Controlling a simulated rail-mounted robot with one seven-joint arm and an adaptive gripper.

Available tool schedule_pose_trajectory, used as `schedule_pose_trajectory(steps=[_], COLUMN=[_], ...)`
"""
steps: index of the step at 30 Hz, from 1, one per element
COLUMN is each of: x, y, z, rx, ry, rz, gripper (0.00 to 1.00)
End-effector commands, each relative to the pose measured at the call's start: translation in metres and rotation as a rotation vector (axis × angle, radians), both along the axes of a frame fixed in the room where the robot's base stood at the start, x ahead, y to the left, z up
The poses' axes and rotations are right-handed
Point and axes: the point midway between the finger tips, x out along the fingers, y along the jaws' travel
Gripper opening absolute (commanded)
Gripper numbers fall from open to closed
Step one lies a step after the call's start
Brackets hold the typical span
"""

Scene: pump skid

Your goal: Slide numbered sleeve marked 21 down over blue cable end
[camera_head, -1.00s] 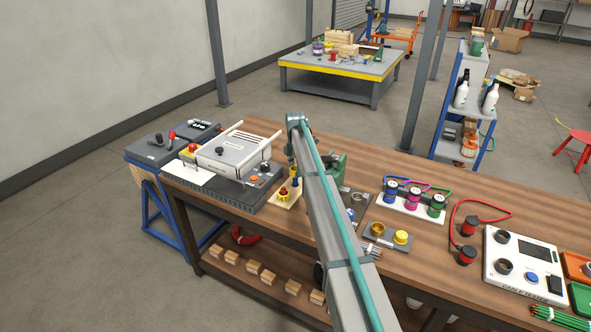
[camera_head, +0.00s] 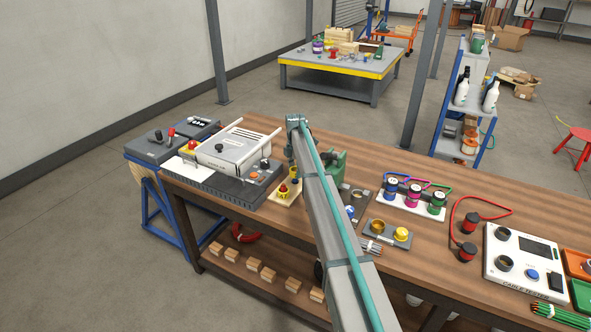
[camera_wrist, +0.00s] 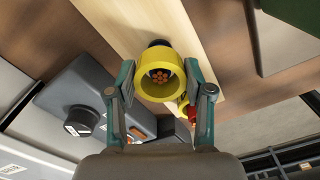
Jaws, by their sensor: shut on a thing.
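In the wrist view my gripper (camera_wrist: 160,78) is shut on a yellow ring-shaped sleeve (camera_wrist: 160,96), with one finger on each side. No number shows on it from here. The blue cable end (camera_wrist: 157,43) shows dark at the sleeve's far edge, and its copper strands (camera_wrist: 157,75) appear inside the sleeve's opening. I cannot tell how far the sleeve sits over the cable. In the head view my gripper is small and partly hidden by my arm, above the pale wooden board (camera_head: 284,201).
A red and yellow piece (camera_head: 284,189) stands on the board close to the gripper. A grey machine (camera_head: 232,150) is to the left and a green device (camera_head: 336,163) to the right. Colored spools (camera_head: 413,194) and a cable tester (camera_head: 524,265) lie farther right on the bench (camera_head: 410,262).

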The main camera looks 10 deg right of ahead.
Motion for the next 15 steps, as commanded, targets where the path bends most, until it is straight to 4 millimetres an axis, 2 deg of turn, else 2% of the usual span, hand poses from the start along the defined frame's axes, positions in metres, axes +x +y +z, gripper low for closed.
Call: schedule_pose_trajectory(steps=[15], x=[0.0], y=[0.0], z=[-0.014], rx=[0.0], ry=[0.0], rz=[0.0], gripper=[0.29])
